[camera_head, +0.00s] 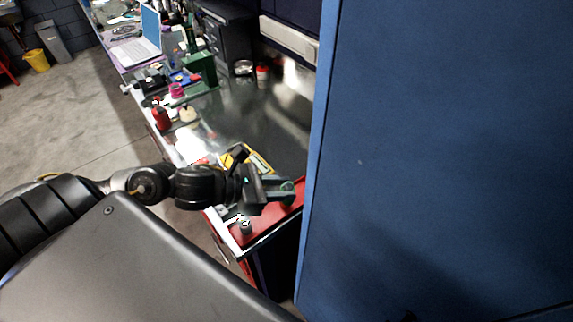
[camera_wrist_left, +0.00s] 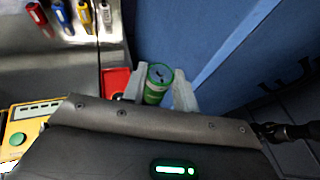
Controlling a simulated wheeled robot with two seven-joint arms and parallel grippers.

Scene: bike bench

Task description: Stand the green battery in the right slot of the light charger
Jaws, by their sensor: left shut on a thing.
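My left gripper (camera_head: 278,190) is shut on the green battery (camera_head: 288,192), holding it over the red surface at the bench's near end. In the left wrist view the battery (camera_wrist_left: 158,84) stands between the two pale fingers, its round top facing the camera. A yellow device (camera_head: 258,162) lies on the bench just behind the gripper. In the left wrist view the device (camera_wrist_left: 22,128) shows a display and a green button. I cannot tell whether it is the light charger, and I see no slots. My right gripper is not in view.
A large blue panel (camera_head: 440,150) stands close to the right of the left gripper. A small grey cylinder (camera_head: 246,227) stands on the red surface (camera_head: 262,232). A red bottle (camera_head: 161,117) and a laptop (camera_head: 140,47) are farther back. The metal bench middle (camera_head: 245,115) is mostly clear.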

